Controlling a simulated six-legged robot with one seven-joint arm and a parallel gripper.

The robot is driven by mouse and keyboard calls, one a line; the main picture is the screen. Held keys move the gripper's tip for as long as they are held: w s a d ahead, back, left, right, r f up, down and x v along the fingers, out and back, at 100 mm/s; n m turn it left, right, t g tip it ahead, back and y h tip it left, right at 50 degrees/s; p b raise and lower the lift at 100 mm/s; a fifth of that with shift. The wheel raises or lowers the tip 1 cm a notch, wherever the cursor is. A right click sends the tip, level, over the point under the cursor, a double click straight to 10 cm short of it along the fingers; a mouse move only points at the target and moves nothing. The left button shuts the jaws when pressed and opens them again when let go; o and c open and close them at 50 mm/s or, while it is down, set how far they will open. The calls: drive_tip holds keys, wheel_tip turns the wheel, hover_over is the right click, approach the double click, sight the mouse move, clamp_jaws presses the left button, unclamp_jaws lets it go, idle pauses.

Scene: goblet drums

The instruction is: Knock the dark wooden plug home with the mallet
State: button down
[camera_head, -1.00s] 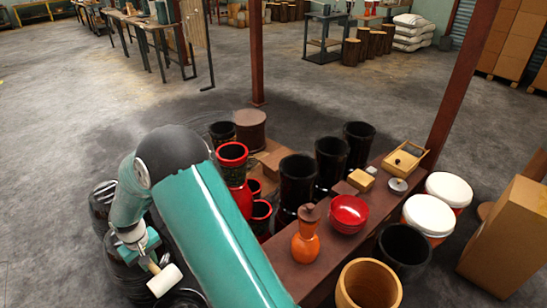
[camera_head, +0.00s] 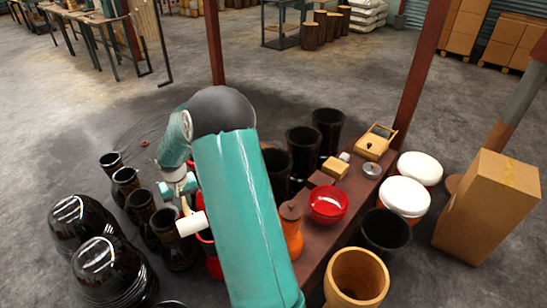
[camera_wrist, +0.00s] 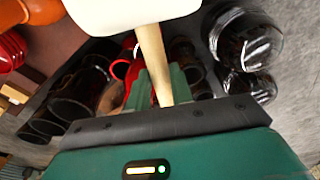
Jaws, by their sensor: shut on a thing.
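My gripper (camera_head: 180,188) is shut on the wooden handle (camera_wrist: 152,58) of a mallet. The mallet's white head (camera_head: 191,223) hangs below the gripper in the head view and fills the top of the wrist view (camera_wrist: 130,10). An orange gourd-shaped bottle (camera_head: 293,240) stands upright on the dark red bench. A dark brown wooden plug (camera_head: 291,210) sits in its top; how deep it sits I cannot tell. My teal arm hides the bottle's left side. The mallet head is left of the bottle and apart from it, with my arm between them in the picture.
A red bowl stack (camera_head: 328,203), a small yellow block (camera_head: 335,168) and a wooden box (camera_head: 374,142) share the bench (camera_head: 345,218). Black drums (camera_head: 303,150) stand behind. More dark drums (camera_head: 112,268) crowd the left. A red post (camera_head: 418,75) rises at the bench's far end.

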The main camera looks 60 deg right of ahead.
drive_tip(key=s+d+r+m+h, duration=0.1)
drive_tip(key=s+d+r+m, duration=0.3)
drive_tip(key=s+d, duration=1)
drive_tip(key=s+d+r+m+h, duration=0.1)
drive_tip(key=s+d+r+m, duration=0.3)
drive_tip(key=s+d, duration=1)
drive_tip(key=shift+w+d+f, duration=0.3)
drive_tip(key=shift+f, duration=0.45)
drive_tip(key=shift+w+d+f, duration=0.3)
drive_tip(key=shift+d+f, duration=0.05)
drive_tip(key=shift+f, duration=0.45)
drive_tip(key=shift+w+d+f, duration=0.3)
drive_tip(key=shift+f, duration=0.45)
drive_tip(key=shift+f, duration=0.1)
drive_tip(key=shift+r, duration=0.2)
